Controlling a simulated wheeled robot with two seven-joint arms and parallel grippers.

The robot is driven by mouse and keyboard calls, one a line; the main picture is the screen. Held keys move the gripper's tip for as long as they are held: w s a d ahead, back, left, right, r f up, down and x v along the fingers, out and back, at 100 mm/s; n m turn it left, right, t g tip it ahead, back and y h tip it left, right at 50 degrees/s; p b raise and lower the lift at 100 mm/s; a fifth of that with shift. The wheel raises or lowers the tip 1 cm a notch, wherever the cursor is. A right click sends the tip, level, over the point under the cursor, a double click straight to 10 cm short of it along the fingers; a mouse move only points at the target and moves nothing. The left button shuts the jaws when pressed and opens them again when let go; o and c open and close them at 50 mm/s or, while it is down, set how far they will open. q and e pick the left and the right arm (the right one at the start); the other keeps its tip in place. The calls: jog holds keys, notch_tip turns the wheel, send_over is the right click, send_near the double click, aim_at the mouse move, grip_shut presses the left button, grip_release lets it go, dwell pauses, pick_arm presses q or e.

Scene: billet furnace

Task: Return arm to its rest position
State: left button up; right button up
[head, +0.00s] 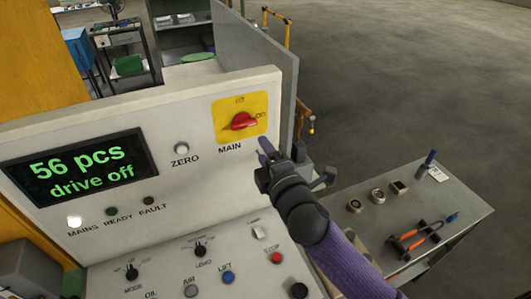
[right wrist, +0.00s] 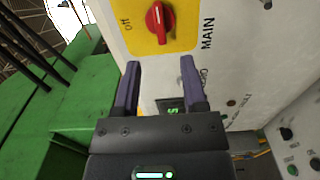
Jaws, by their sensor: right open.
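My right gripper (head: 280,150) is at the right edge of the control panel (head: 190,105), to the lower right of the red MAIN switch (head: 243,121). In the right wrist view the gripper (right wrist: 160,64) is open, its two purple fingers apart with nothing between them. The red switch (right wrist: 158,22) lies beyond the fingertips on its yellow plate, and I see no contact. My right arm (head: 335,255) comes in from the lower right. My left gripper is not in view.
The display (head: 78,165) reads "56 pcs drive off", and the MAINS lamp (head: 74,221) looks lit. A lower console with knobs and buttons (head: 228,277) juts out below. A grey side table (head: 425,200) holds orange-handled pliers (head: 415,240) and small parts. Open floor lies behind it.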

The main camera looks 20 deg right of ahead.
dwell(0.3)
jog(key=s+a+f+m+g, duration=0.1)
jog(key=s+f+m+g, duration=0.65)
jog(key=s, duration=0.45)
jog(key=s+f+m+g, duration=0.7)
jog(key=s+f+m, duration=0.15)
jog(key=s, duration=0.45)
notch_tip(320, 180, down, 33)
jog(key=s+g+b, duration=0.2)
jog(key=s+b, duration=0.1)
jog(key=b, duration=1.2)
jog(key=s+d+f+b, duration=0.1)
jog(key=s+f+b, duration=0.4)
jog(key=f, duration=0.5)
jog(key=s+d+f+b, duration=0.2)
jog(key=s+f+b, duration=0.4)
jog(key=f, duration=0.4)
jog(key=shift+s+g+h, duration=0.4)
jog(key=shift+s+g, duration=0.05)
jog(key=shift+s, duration=0.45)
